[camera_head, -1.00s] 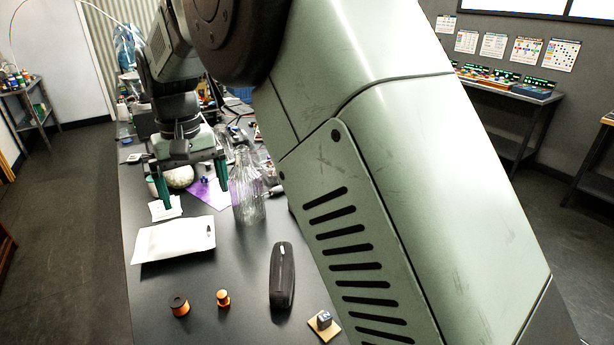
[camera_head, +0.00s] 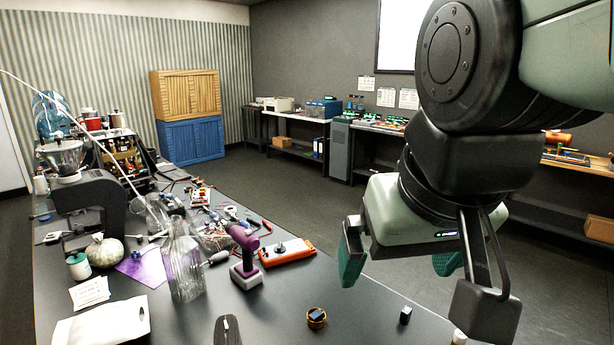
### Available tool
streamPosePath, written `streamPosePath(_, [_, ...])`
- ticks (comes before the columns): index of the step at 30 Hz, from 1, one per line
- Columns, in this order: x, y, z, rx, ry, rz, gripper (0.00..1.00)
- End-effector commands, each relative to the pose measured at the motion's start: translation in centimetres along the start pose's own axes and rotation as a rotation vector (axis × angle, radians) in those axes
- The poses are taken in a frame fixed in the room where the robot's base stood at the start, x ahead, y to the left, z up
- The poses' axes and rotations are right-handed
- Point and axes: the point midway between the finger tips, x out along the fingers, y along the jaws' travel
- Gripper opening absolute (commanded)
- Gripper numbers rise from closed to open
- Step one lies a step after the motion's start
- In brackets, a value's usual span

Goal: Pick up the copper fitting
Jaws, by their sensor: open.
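A small round copper-coloured piece (camera_head: 316,319), which may be the copper fitting, sits on the dark table near the front edge of the view. Something dark shows in or on its top; I cannot tell which. My gripper (camera_head: 398,275) hangs above the table's right side, up and to the right of this piece. Its two green fingers are wide apart, with nothing visible between them. The right finger is partly hidden by my own arm.
A dark block (camera_head: 405,315) and a pale cylinder (camera_head: 459,337) stand on the right. Bare table lies around the copper-coloured piece.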

Motion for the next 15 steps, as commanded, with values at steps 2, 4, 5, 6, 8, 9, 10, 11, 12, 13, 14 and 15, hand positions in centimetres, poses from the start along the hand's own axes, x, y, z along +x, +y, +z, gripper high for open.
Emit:
streamPosePath(2, [-0.1, 0.9, 1.8, 0.034, 0.025, 0.015, 1.00])
streamPosePath(4, [0.0, 1.3, 2.7, 0.050, 0.036, 0.023, 1.00])
streamPosePath(5, [0.0, 1.4, 3.0, 0.054, 0.039, 0.024, 1.00])
streamPosePath(6, [0.0, 1.4, 3.2, 0.058, 0.043, 0.026, 1.00])
streamPosePath(8, [0.1, 1.5, 3.4, 0.061, 0.044, 0.028, 1.00])
streamPosePath(9, [0.1, 1.5, 3.4, 0.061, 0.044, 0.028, 0.97])
streamPosePath(10, [0.1, 1.5, 3.4, 0.061, 0.043, 0.028, 0.92])
streamPosePath(11, [0.1, 1.5, 3.4, 0.061, 0.043, 0.027, 0.88])
streamPosePath(12, [0.1, 1.5, 3.3, 0.060, 0.043, 0.027, 0.82])
streamPosePath(13, [0.1, 1.5, 3.3, 0.060, 0.043, 0.027, 0.77])
streamPosePath(14, [0.1, 1.5, 3.3, 0.060, 0.043, 0.027, 0.75])
streamPosePath(15, [0.1, 1.5, 3.3, 0.060, 0.043, 0.027, 0.69])
